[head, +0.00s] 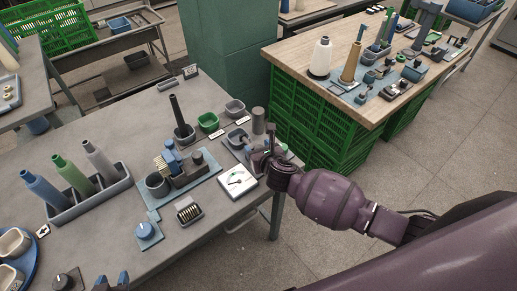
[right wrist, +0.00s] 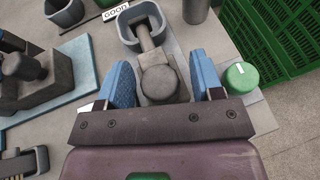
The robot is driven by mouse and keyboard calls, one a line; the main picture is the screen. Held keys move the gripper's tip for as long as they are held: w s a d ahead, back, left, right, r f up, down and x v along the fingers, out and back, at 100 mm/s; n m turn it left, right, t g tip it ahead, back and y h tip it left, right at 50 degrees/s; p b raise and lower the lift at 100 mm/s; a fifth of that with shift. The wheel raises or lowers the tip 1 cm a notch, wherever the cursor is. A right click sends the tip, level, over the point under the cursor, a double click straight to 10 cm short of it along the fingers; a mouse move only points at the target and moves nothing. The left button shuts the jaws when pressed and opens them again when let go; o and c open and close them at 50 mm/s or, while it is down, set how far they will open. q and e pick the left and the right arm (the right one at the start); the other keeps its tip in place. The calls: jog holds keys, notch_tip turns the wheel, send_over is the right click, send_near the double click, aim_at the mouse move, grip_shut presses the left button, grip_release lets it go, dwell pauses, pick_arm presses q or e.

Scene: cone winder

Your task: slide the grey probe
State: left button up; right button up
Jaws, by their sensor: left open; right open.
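The grey probe (right wrist: 158,78) shows in the right wrist view as a round dark grey head on a short rod. The rod reaches into a squarish grey cup (right wrist: 128,32). My right gripper (right wrist: 163,85) is open, with one blue finger on each side of the probe's head and a gap visible at both sides. In the head view my right gripper (head: 270,152) is over the right end of the near table and hides most of the probe. My left gripper (head: 113,282) shows only its blue fingertips at the bottom edge, apart and empty.
Cones stand in a grey tray (head: 90,196). Green crates (head: 318,130) stand beyond.

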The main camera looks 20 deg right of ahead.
pick_arm(q)
jog(key=shift+s, duration=0.1)
pick_arm(e)
jog(key=shift+c, duration=0.3)
jog(key=c, duration=0.5)
grip_shut()
pick_arm(q)
jog(key=shift+r+p, duration=1.05)
jog(key=shift+r, duration=0.05)
pick_arm(e)
jog(key=shift+s+d+r, duration=0.1)
jog(key=shift+s+d, duration=0.25)
jog(key=shift+s, duration=0.4)
jog(key=shift+s+d, duration=0.35)
jog(key=shift+s, duration=0.35)
pick_arm(q)
jog(key=shift+w, duration=0.25)
pick_arm(e)
jog(key=shift+o, duration=1.5)
grip_release()
jog(key=shift+f, duration=0.2)
pick_arm(q)
jog(key=shift+s, duration=0.1)
pick_arm(e)
jog(key=shift+o, duration=1.3)
jog(key=shift+s+d, duration=0.1)
